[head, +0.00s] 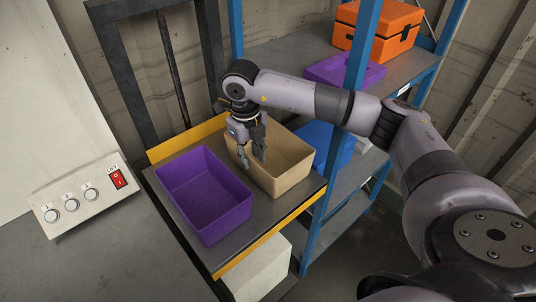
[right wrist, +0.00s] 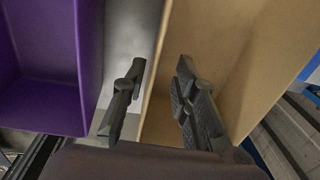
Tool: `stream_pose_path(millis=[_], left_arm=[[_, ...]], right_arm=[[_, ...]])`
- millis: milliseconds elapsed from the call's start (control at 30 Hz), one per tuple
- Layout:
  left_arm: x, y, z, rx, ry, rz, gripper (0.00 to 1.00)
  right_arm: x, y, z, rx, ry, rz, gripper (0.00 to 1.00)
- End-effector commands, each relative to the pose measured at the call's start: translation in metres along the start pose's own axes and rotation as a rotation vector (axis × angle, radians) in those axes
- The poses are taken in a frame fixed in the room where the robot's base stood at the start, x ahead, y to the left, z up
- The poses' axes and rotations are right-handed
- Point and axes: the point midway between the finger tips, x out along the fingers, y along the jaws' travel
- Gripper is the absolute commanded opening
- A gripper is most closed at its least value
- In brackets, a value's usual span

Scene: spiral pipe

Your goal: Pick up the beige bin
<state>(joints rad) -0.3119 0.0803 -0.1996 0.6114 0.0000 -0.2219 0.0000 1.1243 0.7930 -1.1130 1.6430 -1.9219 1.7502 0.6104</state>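The beige bin (head: 289,178) stands upright and empty on a small grey platform with yellow edges, just right of the purple bin. My right gripper (head: 252,160) points down at the beige bin's left wall. In the right wrist view the gripper (right wrist: 155,95) is open. One finger is on the side of the gap between the bins and the other is over the inside of the beige bin (right wrist: 220,50). The beige wall runs between the fingers, and I cannot tell whether either finger touches it. My left gripper is not in view.
The purple bin (head: 203,192) stands close by on the platform (head: 222,255). A blue shelf rack (head: 357,50) at the right holds an orange case (head: 379,30), a purple bin (head: 345,70) and a blue bin (head: 318,140). A switch panel (head: 85,193) is at the left.

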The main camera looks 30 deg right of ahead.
Motion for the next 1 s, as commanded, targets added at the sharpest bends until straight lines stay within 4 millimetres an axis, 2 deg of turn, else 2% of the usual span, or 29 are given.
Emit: stream_pose_path(millis=[133, 267, 400, 600, 833, 1000], left_arm=[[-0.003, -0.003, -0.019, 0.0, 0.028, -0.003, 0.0], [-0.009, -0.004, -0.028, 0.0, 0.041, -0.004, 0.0], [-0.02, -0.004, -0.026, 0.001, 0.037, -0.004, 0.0], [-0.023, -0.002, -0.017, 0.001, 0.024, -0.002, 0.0], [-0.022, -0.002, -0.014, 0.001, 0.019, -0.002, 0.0], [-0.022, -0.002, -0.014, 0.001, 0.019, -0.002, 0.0]], right_arm=[[0.011, 0.0, 0.0, -0.001, 0.001, 0.001, 0.27], [0.02, 0.003, 0.001, -0.001, 0.004, 0.0, 0.27], [0.04, 0.008, 0.003, -0.002, 0.005, 0.001, 0.27], [0.062, 0.008, 0.004, -0.001, 0.001, 0.0, 0.27], [0.064, 0.008, 0.004, -0.001, 0.0, 0.0, 0.27], [0.064, 0.008, 0.005, -0.001, 0.0, 0.0, 0.15]])
